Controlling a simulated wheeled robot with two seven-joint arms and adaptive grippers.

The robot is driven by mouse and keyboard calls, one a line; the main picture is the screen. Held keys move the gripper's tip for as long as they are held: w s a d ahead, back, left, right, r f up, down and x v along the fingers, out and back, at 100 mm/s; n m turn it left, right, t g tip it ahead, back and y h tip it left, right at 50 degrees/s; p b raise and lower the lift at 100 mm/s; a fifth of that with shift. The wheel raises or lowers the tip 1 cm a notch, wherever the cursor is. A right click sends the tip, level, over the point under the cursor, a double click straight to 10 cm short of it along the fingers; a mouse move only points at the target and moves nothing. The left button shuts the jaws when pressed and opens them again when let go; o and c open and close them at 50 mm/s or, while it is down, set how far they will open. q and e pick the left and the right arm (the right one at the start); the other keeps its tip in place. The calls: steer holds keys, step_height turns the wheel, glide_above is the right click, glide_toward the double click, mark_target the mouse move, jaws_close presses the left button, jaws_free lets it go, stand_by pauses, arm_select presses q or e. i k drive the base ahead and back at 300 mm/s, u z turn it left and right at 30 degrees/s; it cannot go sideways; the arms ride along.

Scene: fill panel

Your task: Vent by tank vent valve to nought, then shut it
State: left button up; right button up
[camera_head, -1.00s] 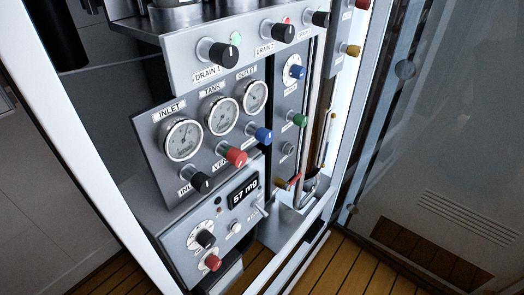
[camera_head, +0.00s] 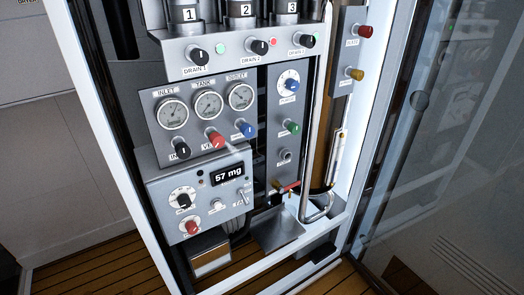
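The tank gauge (camera_head: 208,105) is the middle of three round dials on the grey panel; its needle is too small to read. Below it is a red knob (camera_head: 215,139), with a label starting "VE" partly hidden behind it. The inlet gauge (camera_head: 172,113) and a black knob (camera_head: 181,150) are to its left. The outlet gauge (camera_head: 240,97) and a blue knob (camera_head: 247,129) are to its right. A display (camera_head: 228,174) below reads 57 mg. Neither of my grippers is in view.
Black drain knobs (camera_head: 198,55) with lights line the upper panel. A green knob (camera_head: 292,127) and a red-handled tap (camera_head: 289,187) are right of the gauges. White frame posts edge the cabinet; a glass door (camera_head: 440,130) stands at the right. The space before the panel is clear.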

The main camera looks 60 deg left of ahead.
mark_target(217, 140)
steer(key=k, duration=0.75)
steer(key=u, duration=1.1)
steer(key=i, duration=0.25)
steer(key=u, duration=0.05)
